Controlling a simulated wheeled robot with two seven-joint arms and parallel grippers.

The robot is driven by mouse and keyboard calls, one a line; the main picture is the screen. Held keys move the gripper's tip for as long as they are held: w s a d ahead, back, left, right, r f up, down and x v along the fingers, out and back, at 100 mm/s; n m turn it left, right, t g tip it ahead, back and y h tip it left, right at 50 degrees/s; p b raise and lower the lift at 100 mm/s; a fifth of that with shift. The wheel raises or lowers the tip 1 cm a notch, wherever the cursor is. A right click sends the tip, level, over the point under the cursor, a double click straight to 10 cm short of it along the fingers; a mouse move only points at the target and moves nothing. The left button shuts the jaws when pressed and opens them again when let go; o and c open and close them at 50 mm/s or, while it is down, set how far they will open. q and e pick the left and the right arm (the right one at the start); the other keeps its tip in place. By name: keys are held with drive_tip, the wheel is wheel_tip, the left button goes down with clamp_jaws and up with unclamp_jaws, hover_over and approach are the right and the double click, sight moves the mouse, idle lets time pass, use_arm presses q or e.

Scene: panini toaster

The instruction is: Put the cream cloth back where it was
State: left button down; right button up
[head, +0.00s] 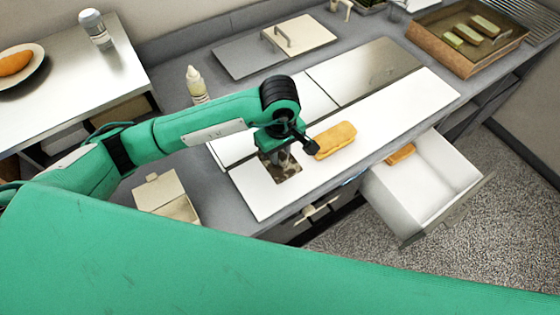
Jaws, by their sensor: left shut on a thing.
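A small square of cloth (284,171), mottled dark brown and cream, is at the left end of the white worktop strip (380,135). It is the only cloth-like thing that I can make out. My left gripper (287,148) is right over its upper edge and shut on it. The gripper's fingers are partly hidden by its own body, and I cannot tell whether the cloth lies flat or hangs just above the strip. My right gripper is not in view.
A bread roll (335,139) lies just right of the gripper. An open white drawer (425,190) holding another roll (401,154) sticks out at right. A squeeze bottle (197,85), a beige box (166,197) and a crate (436,48) with several items stand around.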

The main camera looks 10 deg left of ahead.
sight(280, 168)
use_arm(q)
wheel_tip(280, 168, down, 3)
drive_tip(key=shift+r+p, duration=0.2)
drive_tip(key=shift+p, duration=0.1)
drive_tip(key=shift+f, duration=0.6)
wheel_tip(280, 168, down, 3)
drive_tip(key=shift+f+p, duration=0.1)
drive_tip(key=shift+p, duration=0.65)
drive_tip(key=shift+f, duration=0.25)
drive_tip(key=c, duration=1.3)
unclamp_jaws()
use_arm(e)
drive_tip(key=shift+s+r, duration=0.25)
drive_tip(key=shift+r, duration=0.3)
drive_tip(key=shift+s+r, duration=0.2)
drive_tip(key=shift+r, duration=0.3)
use_arm(q)
drive_tip(key=shift+r, duration=0.15)
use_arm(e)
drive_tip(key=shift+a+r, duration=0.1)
